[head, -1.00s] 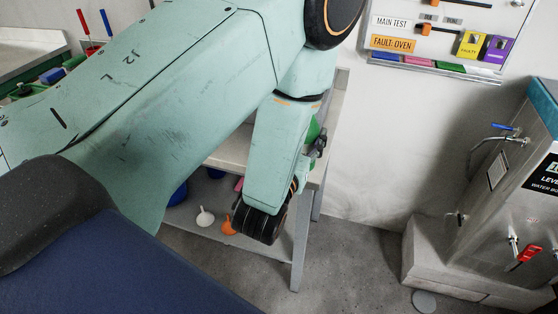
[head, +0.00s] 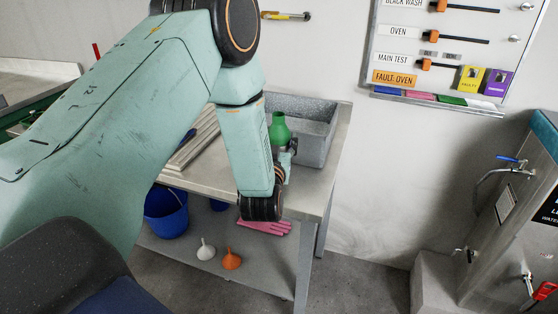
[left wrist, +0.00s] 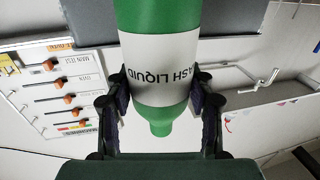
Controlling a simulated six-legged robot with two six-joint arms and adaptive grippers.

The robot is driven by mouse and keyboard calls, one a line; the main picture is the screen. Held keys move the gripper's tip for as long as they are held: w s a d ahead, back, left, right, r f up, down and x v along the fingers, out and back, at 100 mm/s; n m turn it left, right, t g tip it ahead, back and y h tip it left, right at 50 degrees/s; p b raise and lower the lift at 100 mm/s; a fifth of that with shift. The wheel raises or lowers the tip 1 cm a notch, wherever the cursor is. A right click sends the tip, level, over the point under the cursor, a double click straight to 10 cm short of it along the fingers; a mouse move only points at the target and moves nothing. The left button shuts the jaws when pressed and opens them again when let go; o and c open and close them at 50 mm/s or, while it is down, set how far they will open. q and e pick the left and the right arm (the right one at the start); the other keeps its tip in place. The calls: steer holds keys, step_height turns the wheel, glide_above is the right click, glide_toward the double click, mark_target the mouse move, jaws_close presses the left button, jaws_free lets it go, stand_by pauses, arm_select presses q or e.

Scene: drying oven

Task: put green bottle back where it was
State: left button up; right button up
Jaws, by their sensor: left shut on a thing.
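The green bottle (head: 279,130) shows in the head view above the worktable, in front of the grey bin, partly hidden by my left arm. I cannot tell whether its base is over or inside the bin. My left gripper (head: 289,151) is mostly hidden behind my wrist. In the left wrist view, the bottle (left wrist: 158,95) has a white label reading "WASH LIQUID", upside down in the picture. The fingers of my left gripper (left wrist: 160,93) are shut on it from both sides. My right gripper is not in view.
The grey bin (head: 318,143) stands at the worktable's (head: 314,188) back right. The lower shelf holds a blue bucket (head: 166,214), pink gloves (head: 268,228), a white funnel (head: 206,250) and an orange funnel (head: 231,260). A steel water unit (head: 500,235) stands at right.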

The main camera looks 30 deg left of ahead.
arm_select(q)
steer(key=shift+w+f, duration=0.15)
steer(key=shift+f, duration=0.55)
steer(key=shift+s+d+f+b, duration=0.1)
steer(key=shift+d+f+b, duration=0.1)
steer(key=shift+f, duration=0.3)
steer(key=shift+s+d+f+b, duration=0.1)
steer(key=shift+f+b, duration=0.1)
steer(key=shift+f, duration=0.3)
steer(key=shift+a+f, duration=0.1)
steer(key=shift+f, duration=0.15)
steer(key=shift+w+a+f, duration=0.1)
steer(key=shift+w+a, duration=0.05)
steer(key=shift+f, duration=0.15)
steer(key=o, duration=1.1)
steer(key=shift+o, duration=1.3)
